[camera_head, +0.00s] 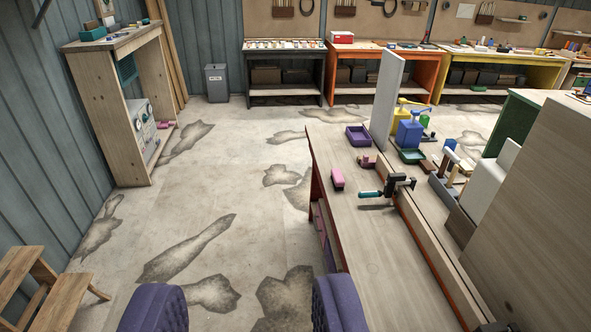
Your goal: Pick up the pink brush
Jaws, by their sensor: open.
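A small pink block-shaped item (337,179), which looks like the pink brush, lies on the wooden workbench (372,262) near its left edge. My gripper (247,305) shows as two purple padded fingers at the bottom of the view. The fingers are wide apart with only floor visible between them. The gripper is apart from the bench items and nearer the camera, left of the bench.
A purple tray (358,136) and an upright grey board (387,97) stand farther back. A wooden stool (40,285) is at lower left. Stained floor (190,220) left of the bench is clear.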

